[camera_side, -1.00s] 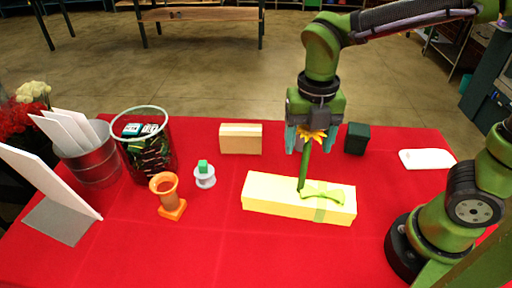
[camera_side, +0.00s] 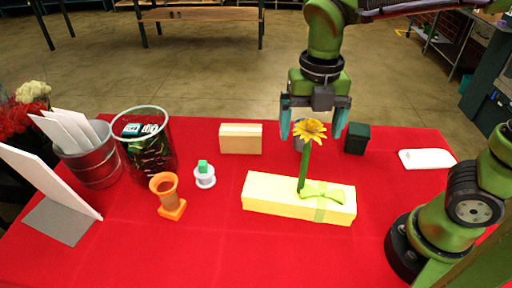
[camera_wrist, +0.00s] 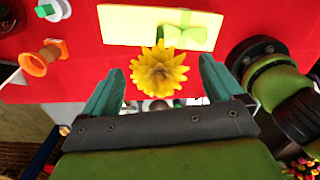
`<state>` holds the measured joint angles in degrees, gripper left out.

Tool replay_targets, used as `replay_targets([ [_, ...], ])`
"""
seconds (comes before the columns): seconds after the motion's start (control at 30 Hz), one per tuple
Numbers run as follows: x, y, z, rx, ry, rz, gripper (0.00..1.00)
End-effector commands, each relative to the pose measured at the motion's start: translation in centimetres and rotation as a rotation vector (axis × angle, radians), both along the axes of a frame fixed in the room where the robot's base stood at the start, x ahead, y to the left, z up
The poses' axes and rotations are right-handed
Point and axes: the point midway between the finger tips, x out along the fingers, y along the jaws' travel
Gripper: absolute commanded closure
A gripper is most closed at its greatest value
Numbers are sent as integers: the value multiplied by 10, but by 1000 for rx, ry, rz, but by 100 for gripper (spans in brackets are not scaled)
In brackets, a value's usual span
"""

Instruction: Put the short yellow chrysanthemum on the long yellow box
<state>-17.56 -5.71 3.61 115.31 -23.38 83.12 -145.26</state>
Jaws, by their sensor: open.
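The short yellow chrysanthemum (camera_side: 308,133) stands upright with its green stem's lower end on the long yellow box (camera_side: 268,199), just left of the box's green bow (camera_side: 324,192). In the wrist view its flower head (camera_wrist: 160,68) shows between my fingers, with the yellow box (camera_wrist: 120,25) beyond it. My gripper (camera_side: 313,134) is open around and above the flower head, with a finger on each side. The fingers look apart from the petals. The head hides most of the stem in the wrist view.
A dark green box (camera_side: 357,139) and a tan box (camera_side: 240,139) stand behind. An orange vase (camera_side: 168,196), a white spool (camera_side: 204,178), a wire basket (camera_side: 146,150) and a metal bucket (camera_side: 94,165) are left. A white pad (camera_side: 427,159) lies right. The red tablecloth (camera_side: 240,255) in front is clear.

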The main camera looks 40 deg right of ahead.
Motion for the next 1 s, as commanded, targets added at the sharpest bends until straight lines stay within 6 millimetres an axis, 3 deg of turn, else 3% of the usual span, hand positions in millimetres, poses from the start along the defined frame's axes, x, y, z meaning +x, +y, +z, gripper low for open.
replay_targets([
  [0.2,1,0,49,1,-5,-1,6],
  [0.4,0,0,77,0,-1,-1,6],
  [0.63,0,-1,85,0,0,-1,6],
  [1.0,-1,-1,77,-1,2,0,6],
])
